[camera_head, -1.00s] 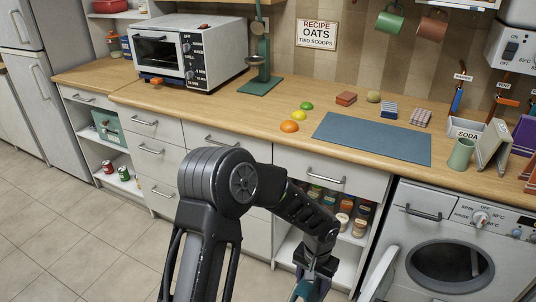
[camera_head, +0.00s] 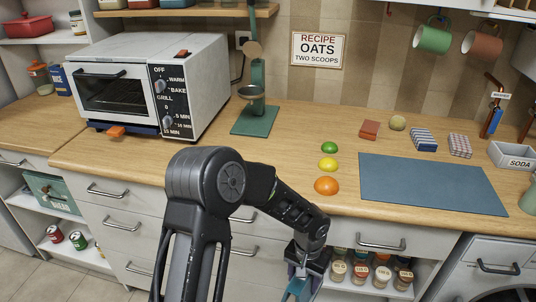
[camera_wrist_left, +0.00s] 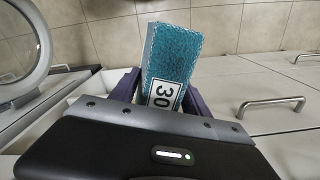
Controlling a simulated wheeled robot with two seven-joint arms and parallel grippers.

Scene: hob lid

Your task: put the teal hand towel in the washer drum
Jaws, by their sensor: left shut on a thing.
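In the wrist view a round washer door (camera_wrist_left: 42,50) shows at the left. My right gripper is not in view.
Open shelves with spice jars (camera_head: 382,274) are just right of the left gripper. Drawer handles (camera_head: 382,244) stick out from the counter front. On the counter are a blue mat (camera_head: 430,184), coloured domes (camera_head: 327,186) and a toaster oven (camera_head: 150,85). Floor shows at lower left.

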